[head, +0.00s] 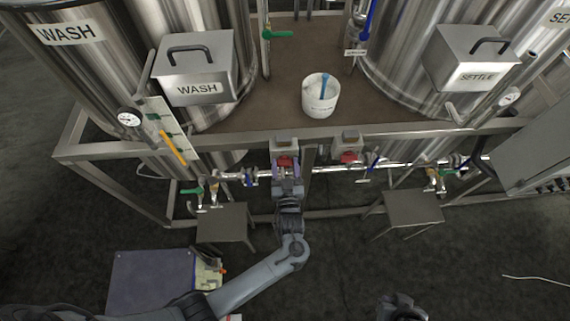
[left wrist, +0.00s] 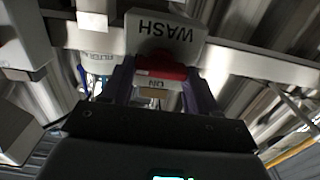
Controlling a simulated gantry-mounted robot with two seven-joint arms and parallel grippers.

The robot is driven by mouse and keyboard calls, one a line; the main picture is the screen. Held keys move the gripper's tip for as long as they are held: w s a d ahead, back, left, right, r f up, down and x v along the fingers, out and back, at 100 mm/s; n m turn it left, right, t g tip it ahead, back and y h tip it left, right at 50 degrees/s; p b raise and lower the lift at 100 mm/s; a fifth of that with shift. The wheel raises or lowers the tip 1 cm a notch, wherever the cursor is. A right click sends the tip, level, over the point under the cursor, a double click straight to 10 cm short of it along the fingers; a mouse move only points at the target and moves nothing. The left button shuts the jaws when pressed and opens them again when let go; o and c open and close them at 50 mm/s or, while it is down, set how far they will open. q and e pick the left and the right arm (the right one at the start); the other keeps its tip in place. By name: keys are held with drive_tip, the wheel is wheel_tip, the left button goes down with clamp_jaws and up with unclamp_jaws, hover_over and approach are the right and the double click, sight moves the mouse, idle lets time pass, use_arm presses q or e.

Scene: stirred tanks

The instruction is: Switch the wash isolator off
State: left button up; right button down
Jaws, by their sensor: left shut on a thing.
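The wash isolator is a grey box (head: 285,144) on the frame's front rail, left of a similar box. In the left wrist view its WASH label (left wrist: 165,27) appears upside down. Its red handle (left wrist: 160,68) lies across the box, with an ON mark (left wrist: 155,83) beside it. My left gripper (head: 286,168) is at the box from the front. Its purple fingers (left wrist: 160,82) stand on either side of the red handle and are shut on it. My right gripper (head: 401,306) is low at the bottom edge, dark and partly cut off; its fingers are unclear.
A second isolator (head: 347,143) with a red handle sits close to the right. Pipes with blue and green valves run below the rail. Two small steel stands (head: 225,222) (head: 413,207) are below. A white tub (head: 320,98) stands on the deck between the tanks.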

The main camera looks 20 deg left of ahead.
use_arm(q)
drive_tip(key=o, duration=1.1)
drive_tip(key=shift+c, duration=0.2)
drive_tip(key=shift+s, duration=0.1)
drive_tip(key=v, duration=1)
drive_tip(key=shift+s+d+b, duration=0.25)
drive_tip(key=shift+b, duration=0.1)
